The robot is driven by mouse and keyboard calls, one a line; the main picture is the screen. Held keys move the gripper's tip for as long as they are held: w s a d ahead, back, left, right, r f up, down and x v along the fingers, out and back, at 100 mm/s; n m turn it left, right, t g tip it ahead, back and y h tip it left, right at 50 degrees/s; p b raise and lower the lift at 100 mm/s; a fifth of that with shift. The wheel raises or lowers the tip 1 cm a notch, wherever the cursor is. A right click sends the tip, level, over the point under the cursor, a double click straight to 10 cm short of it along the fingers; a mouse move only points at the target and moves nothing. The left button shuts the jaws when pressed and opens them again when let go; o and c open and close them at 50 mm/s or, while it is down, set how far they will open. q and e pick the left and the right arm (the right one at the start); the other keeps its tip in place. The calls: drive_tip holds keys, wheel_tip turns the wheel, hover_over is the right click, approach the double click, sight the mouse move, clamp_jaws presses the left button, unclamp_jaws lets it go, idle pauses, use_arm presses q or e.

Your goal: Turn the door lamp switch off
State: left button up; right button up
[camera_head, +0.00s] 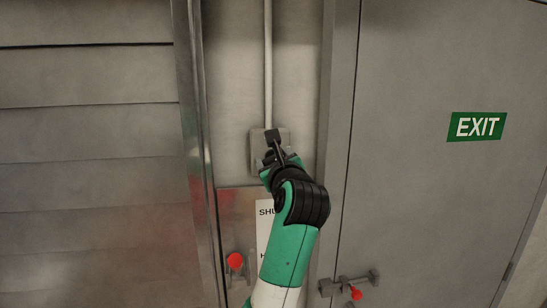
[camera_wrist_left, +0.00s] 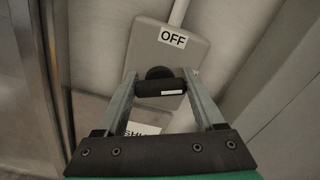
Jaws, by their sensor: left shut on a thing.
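The door lamp switch is a grey box (camera_head: 256,138) on the wall between two door frames, with a conduit running up from it. In the left wrist view the box (camera_wrist_left: 190,52) carries a white label (camera_wrist_left: 173,36) reading OFF near its top. A black bar-shaped handle (camera_wrist_left: 160,88) with a small white mark sits at the box's lower part, in front of a round black hub. My left gripper (camera_head: 275,146) is at the box, its two fingers (camera_wrist_left: 160,84) on either side of the handle and shut on it. My right gripper is out of view.
A panel with a red knob (camera_head: 235,261) and a partly hidden sign (camera_head: 265,222) is below the switch. To the right is a grey door (camera_head: 430,190) with a green EXIT sign (camera_head: 478,126) and a red-tipped latch (camera_head: 355,292). A slatted shutter (camera_head: 90,170) fills the left.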

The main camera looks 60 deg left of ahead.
use_arm(q)
drive_tip(key=n, duration=0.6)
drive_tip(key=shift+s+n, duration=0.1)
drive_tip(key=shift+n, duration=0.2)
drive_tip(key=n+b, duration=0.1)
drive_tip(key=n, duration=0.2)
drive_tip(key=shift+f+n, duration=0.1)
drive_tip(key=shift+n, duration=1.7)
drive_tip(key=o, duration=1.4)
drive_tip(key=shift+b, duration=0.3)
drive_tip(key=b+v, duration=0.2)
drive_tip(key=v, duration=0.9)
drive_tip(key=shift+s+d+b, duration=0.15)
drive_tip(key=shift+d+b, duration=0.15)
